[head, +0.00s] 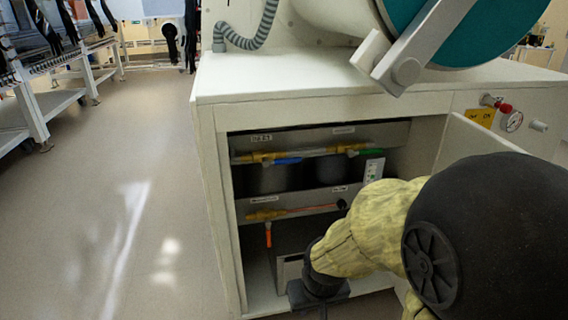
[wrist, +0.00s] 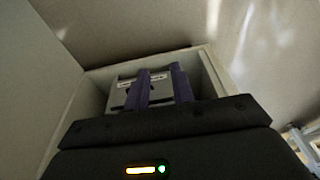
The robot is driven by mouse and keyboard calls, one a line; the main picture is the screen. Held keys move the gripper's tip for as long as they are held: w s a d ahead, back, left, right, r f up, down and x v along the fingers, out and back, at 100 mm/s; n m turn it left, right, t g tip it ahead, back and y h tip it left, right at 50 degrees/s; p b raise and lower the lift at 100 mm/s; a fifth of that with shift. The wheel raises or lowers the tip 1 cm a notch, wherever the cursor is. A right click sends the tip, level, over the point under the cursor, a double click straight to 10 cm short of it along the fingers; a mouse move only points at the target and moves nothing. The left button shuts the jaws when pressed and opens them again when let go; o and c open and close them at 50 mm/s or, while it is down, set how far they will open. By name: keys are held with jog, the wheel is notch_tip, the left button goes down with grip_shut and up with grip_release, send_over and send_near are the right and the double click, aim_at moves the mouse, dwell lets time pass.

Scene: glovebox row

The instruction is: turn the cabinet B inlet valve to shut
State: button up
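In the head view an upper pipe carries a yellow valve with a blue handle (head: 288,161) and another with a green handle (head: 370,153). A lower pipe carries a yellow valve with an orange handle (head: 268,235) hanging straight down. Small white labels sit above them, too small to read, so I cannot tell which is the cabinet B inlet valve. My gripper (head: 318,292) is low at the cabinet's opening, right of and below the orange handle, apart from it. In the wrist view its two fingers (wrist: 162,84) stand apart with nothing seen between them.
The white cabinet (head: 210,150) is open at the front, its door (head: 475,145) swung out on the right. Floor (head: 110,220) on the left is clear. My forearm hides the lower right opening.

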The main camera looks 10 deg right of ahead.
jog(key=shift+o, duration=1)
jog(key=shift+w+a+r, duration=0.1)
jog(key=shift+w+r, duration=0.05)
jog(key=w+a+r+n+t+h+p, duration=0.1)
jog(key=w+a+r+n+t+p, duration=0.15)
jog(key=w+a+r+p, duration=0.4)
jog(key=w+a+r+n+t+h+p, duration=0.1)
jog(key=w+a+r+n+t+p, duration=0.15)
jog(key=w+p, duration=0.75)
notch_tip(320, 180, up, 12)
jog(key=n+t+h+p, duration=0.3)
jog(key=n+h+p, duration=0.2)
jog(key=h+p, duration=0.4)
jog(key=s+p, duration=0.1)
jog(key=p, duration=0.3)
jog(key=shift+a+n+t+h, duration=0.2)
jog(key=shift+n+t+h, duration=0.1)
jog(key=shift+t+h, duration=0.1)
jog(key=shift+w, duration=0.1)
